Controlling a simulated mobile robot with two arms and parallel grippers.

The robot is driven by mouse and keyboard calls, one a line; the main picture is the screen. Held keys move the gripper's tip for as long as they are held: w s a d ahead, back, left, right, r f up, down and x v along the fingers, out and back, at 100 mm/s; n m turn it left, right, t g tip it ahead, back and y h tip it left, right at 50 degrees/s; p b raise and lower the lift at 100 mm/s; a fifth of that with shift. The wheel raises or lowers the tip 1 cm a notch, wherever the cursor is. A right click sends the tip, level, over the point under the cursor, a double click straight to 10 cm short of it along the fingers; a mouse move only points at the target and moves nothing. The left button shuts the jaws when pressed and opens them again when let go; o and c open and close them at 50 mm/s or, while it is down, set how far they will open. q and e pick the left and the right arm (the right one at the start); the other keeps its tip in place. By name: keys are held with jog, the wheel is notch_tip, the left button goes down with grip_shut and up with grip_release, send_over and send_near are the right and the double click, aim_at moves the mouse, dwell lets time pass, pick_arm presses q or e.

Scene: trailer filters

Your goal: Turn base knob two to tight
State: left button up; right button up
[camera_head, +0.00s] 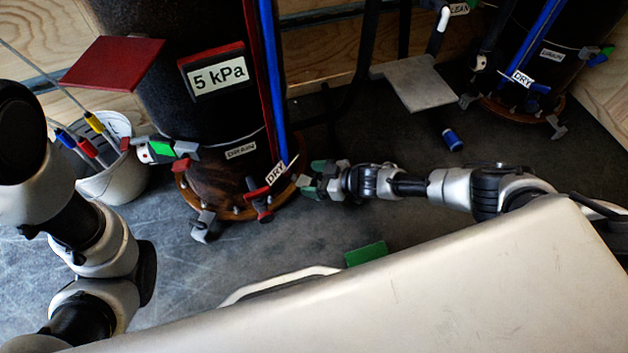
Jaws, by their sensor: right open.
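The near black filter tank (180,90) stands upright with a "5 kPa" sign (217,77) on it. Its round rusty-brown base (222,180) has several clamp knobs around the rim. I cannot tell which knob is number two. My right gripper (308,181) is open at the right side of this base, close to its rim. A small grey part shows by its fingertips; contact is unclear.
A white bucket (117,178) with coloured probes stands left of the tank. A red plate (113,63) juts out above it. A second tank (520,60) stands at back right, near a grey plate (417,83).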

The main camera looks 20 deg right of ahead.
jog(key=shift+c, duration=0.4)
jog(key=c, duration=0.9)
jog(key=shift+o, duration=0.2)
jog(key=shift+a+r+m+t+p, duration=0.15)
jog(key=shift+m+t+p, duration=0.15)
jog(key=shift+t+p, duration=0.15)
jog(key=shift+m+t+h+p, duration=0.35)
jog(key=shift+m+h+p, duration=0.1)
jog(key=shift+m+h, duration=0.05)
jog(key=o, duration=0.9)
jog(key=shift+o, duration=0.2)
